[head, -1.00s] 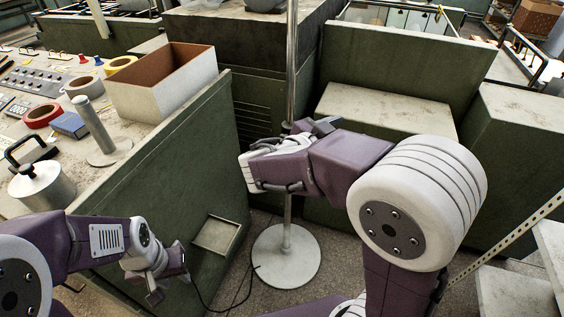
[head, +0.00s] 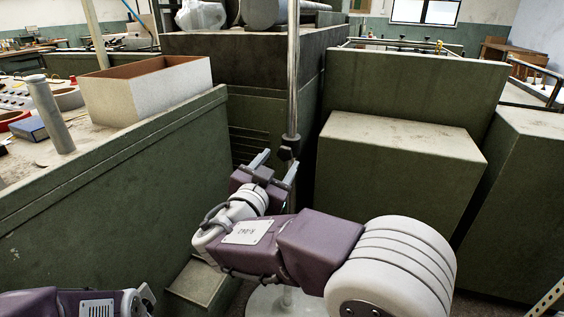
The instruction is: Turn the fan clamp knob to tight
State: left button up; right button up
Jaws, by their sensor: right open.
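A dark clamp knob (head: 289,147) sits on the upright metal pole (head: 293,75) in the middle of the head view. Which way the knob is turned is too small to tell. My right gripper (head: 275,167) is open, its two fingers pointing up and away, just below and to the left of the knob in the picture. Nothing shows between the fingers, and I cannot tell whether one touches the pole or knob. My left gripper (head: 147,297) shows only in part at the bottom left. The fan itself is not clearly in view.
A green cabinet (head: 120,190) with an open white box (head: 150,90) on top stands left of the pole. Green machine housings (head: 400,190) stand behind and to the right. The pole's round base (head: 268,300) is mostly hidden by my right arm.

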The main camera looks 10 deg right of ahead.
jog(key=shift+x, duration=1.35)
grip_shut()
jog(key=shift+f, duration=0.1)
